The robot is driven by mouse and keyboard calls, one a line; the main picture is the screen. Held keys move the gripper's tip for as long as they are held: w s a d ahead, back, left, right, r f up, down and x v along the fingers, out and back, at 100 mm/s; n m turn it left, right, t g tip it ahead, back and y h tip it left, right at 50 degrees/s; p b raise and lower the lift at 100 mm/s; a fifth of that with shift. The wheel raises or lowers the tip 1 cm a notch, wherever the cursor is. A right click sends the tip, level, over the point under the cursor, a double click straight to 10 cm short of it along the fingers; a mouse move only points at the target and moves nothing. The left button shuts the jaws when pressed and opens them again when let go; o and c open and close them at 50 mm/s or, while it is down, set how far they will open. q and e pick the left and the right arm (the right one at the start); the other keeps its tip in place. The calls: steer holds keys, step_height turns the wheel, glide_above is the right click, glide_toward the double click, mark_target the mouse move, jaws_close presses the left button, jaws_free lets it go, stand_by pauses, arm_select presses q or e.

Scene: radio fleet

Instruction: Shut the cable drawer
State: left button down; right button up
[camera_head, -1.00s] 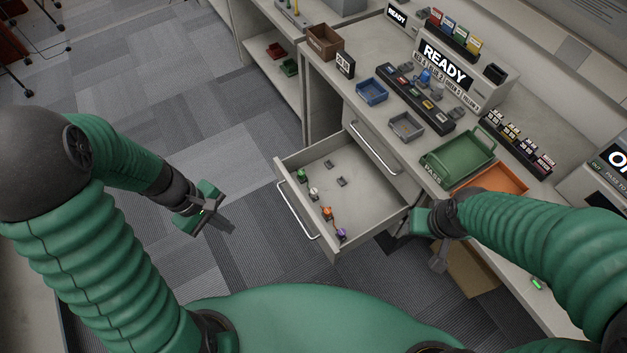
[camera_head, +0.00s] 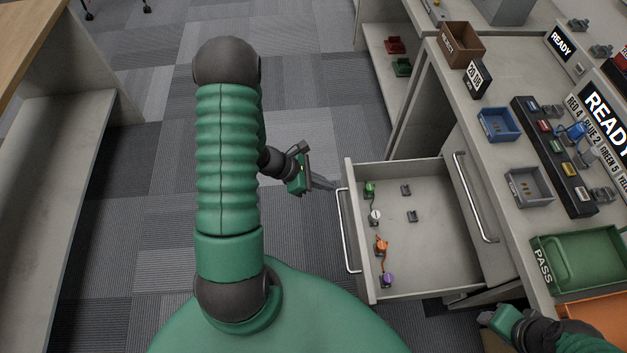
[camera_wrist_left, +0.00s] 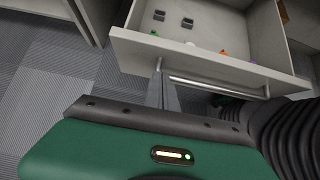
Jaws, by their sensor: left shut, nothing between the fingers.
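The cable drawer (camera_head: 425,262) stands pulled out from the grey desk, with several small coloured cable plugs and two small dark clips inside. Its front panel carries a long silver handle (camera_head: 347,231). My left gripper (camera_head: 331,186) is shut and empty, its fingertips close to the top end of that handle. In the left wrist view the shut fingers (camera_wrist_left: 161,80) point at the drawer front (camera_wrist_left: 205,57) near one handle end; I cannot tell whether they touch. My right gripper (camera_head: 488,318) is partly visible beside the desk at lower right; its fingers are hidden.
A second, closed drawer with a handle (camera_head: 474,197) is behind the open one. On the desk are a blue tray (camera_head: 498,125), a grey tray (camera_head: 529,187), a green PASS tray (camera_head: 580,262) and a brown box (camera_head: 461,45). The floor left of the drawer is clear.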

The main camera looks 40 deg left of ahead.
mark_target(349, 187)
arm_select(q)
steer(key=w+d, duration=0.1)
steer(key=d, duration=0.1)
steer(key=w+d, duration=0.1)
steer(key=shift+w+r, duration=0.25)
steer(key=shift+w, duration=0.05)
steer(key=shift+w+d, duration=0.1)
steer(key=shift+d, duration=0.1)
steer(key=shift+a, duration=0.25)
steer(key=shift+w+f, duration=0.1)
steer(key=w+d+b, duration=0.1)
steer(key=w+d, duration=1.6)
steer(key=w, duration=0.3)
steer(key=shift+w+d, duration=0.15)
steer(key=shift+d, duration=0.2)
arm_select(e)
steer(key=shift+d+f, duration=0.3)
steer(key=shift+f, duration=0.55)
